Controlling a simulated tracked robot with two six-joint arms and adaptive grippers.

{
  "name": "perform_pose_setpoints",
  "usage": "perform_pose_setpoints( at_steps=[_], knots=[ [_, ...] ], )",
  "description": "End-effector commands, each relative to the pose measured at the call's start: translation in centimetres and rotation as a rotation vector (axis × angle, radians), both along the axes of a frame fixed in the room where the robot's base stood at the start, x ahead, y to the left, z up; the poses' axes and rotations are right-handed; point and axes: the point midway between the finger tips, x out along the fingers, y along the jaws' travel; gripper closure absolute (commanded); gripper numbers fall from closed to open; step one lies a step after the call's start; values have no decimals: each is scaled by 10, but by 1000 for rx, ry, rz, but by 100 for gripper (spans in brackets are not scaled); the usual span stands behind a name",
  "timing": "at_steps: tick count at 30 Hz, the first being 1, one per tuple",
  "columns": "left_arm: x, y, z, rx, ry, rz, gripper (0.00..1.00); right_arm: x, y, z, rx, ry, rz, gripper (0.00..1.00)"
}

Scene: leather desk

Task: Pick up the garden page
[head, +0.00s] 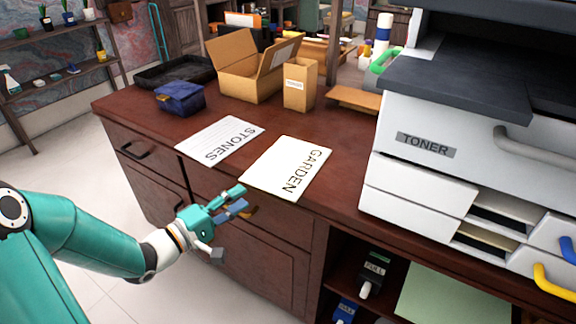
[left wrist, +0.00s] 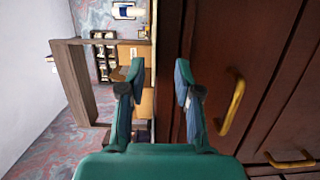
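The garden page (head: 272,170) is a cream sheet with "GARDEN" printed on it. It lies flat on the dark red-brown desk (head: 345,150), close to the front edge. My left gripper (head: 240,200) is in front of the desk, below and slightly left of the page, apart from it. In the left wrist view the two fingers (left wrist: 160,68) stand apart with nothing between them. The page cannot be made out in that view. My right gripper does not show.
A white page marked "STONES" (head: 220,140) lies left of the garden page. A blue pouch (head: 180,97), open cardboard box (head: 250,70) and smaller carton (head: 300,85) stand behind. The large printer marked "TONER" (head: 425,145) blocks the right. Drawer fronts with handles (left wrist: 232,105) face my left gripper.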

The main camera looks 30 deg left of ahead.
Motion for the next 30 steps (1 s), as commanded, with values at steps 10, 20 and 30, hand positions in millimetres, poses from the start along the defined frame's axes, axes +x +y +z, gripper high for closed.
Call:
perform_pose_setpoints(
  at_steps=[10,20,30],
  knots=[
    [40,-16,5,0,0,-5,67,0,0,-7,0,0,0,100],
    [48,-18,6,0,0,-1,67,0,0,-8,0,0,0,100],
    [48,-18,6,0,1,-2,100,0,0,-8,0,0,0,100]
  ],
)
